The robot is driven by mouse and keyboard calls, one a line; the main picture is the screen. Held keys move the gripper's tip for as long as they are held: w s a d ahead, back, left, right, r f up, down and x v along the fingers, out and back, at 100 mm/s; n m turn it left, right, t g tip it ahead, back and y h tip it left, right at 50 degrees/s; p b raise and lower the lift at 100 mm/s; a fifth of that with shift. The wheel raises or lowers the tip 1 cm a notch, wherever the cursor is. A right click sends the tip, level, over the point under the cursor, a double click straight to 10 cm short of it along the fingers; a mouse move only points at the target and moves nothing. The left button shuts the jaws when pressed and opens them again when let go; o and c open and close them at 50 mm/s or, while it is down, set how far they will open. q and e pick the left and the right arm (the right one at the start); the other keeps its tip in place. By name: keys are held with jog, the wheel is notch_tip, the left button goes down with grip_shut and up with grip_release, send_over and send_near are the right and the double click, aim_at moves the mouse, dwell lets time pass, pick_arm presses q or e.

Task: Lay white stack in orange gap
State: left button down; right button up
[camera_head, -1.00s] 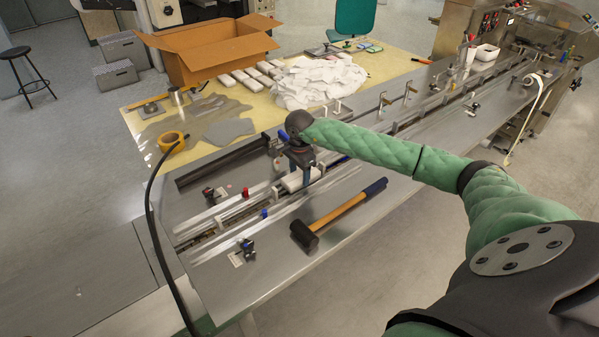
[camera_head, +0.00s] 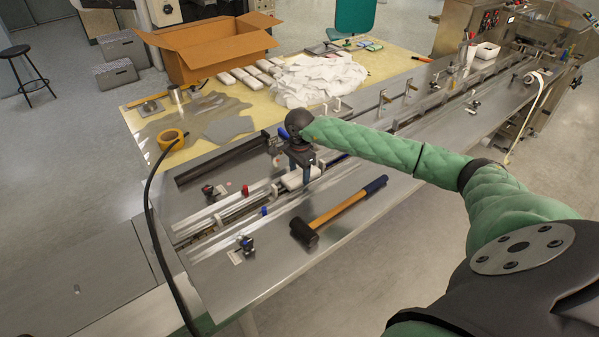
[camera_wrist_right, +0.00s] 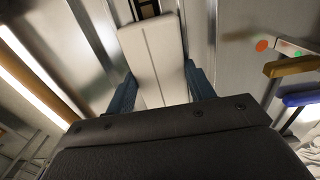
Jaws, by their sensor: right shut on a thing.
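The white stack (camera_head: 297,179) is a flat, pale block over the metal conveyor track in the head view. My right gripper (camera_head: 304,172) points down and is shut on it. In the right wrist view the white stack (camera_wrist_right: 152,62) lies between two blue fingers, with a dark slot just beyond its far end. I cannot tell whether the stack touches the track. Tan-orange upright lugs (camera_head: 410,87) stand along the track farther right. I cannot make out which space is the orange gap. My left gripper is not in view.
A hammer (camera_head: 340,208) lies on the steel table in front of the track. Behind are yellow tape (camera_head: 172,139), a white cloth heap (camera_head: 318,80), several white stacks (camera_head: 268,67) and a cardboard box (camera_head: 209,50).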

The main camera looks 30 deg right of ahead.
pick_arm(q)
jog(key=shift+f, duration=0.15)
pick_arm(e)
jog(key=shift+f, duration=0.15)
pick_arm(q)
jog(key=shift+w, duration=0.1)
pick_arm(e)
jog(key=o, duration=1)
jog(key=shift+o, duration=0.2)
jog(key=shift+r+b, duration=0.3)
jog(key=shift+b, duration=0.15)
notch_tip(320, 180, up, 6)
jog(key=shift+f+b, duration=0.15)
jog(key=shift+b, duration=1)
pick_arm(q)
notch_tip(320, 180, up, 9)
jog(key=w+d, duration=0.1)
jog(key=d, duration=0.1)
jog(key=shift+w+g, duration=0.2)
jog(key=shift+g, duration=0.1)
pick_arm(e)
jog(key=shift+r, duration=0.75)
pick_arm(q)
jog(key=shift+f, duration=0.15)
pick_arm(e)
jog(key=shift+r, duration=0.1)
